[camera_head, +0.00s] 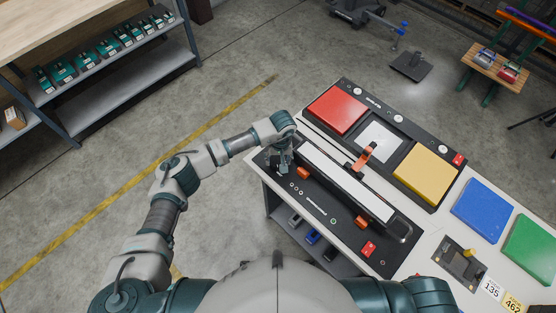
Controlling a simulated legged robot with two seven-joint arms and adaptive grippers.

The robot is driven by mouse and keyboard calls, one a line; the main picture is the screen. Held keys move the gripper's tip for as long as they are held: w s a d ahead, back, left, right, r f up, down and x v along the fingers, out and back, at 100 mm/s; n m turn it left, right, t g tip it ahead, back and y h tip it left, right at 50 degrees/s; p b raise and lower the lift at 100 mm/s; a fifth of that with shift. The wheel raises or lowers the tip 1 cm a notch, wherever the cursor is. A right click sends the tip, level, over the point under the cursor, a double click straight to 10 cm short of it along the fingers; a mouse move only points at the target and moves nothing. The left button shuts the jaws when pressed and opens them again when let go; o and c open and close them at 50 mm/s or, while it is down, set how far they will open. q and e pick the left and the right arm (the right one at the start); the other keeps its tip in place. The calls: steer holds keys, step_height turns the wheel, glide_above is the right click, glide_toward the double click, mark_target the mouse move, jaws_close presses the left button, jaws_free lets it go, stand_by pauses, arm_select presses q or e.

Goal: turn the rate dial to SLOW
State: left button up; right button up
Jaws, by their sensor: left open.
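My left arm reaches over the near left end of a black control panel (335,238) on the table. My left gripper (283,168) points down at that end, close to the panel surface, with its jaws open. I cannot make out the rate dial or its SLOW mark; the gripper covers part of the panel there, and the lettering is too small to read. I cannot tell whether the fingers touch anything. Part of my right arm shows at the bottom right, but its gripper is out of view.
A long white bar (345,181) runs along the panel, with an orange-topped lever (364,157) behind it. A red switch (369,248) sits at the panel's right. Red (337,109), yellow (426,174), blue (480,210) and green (531,247) pads lie beyond. A shelf (120,75) stands left.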

arm_select(q)
steer(key=shift+w+f, duration=0.1)
steer(key=shift+f, duration=0.65)
steer(key=shift+a, duration=0.3)
steer(key=c, duration=1.1)
steer(key=shift+d, duration=0.15)
steer(key=shift+c, duration=0.2)
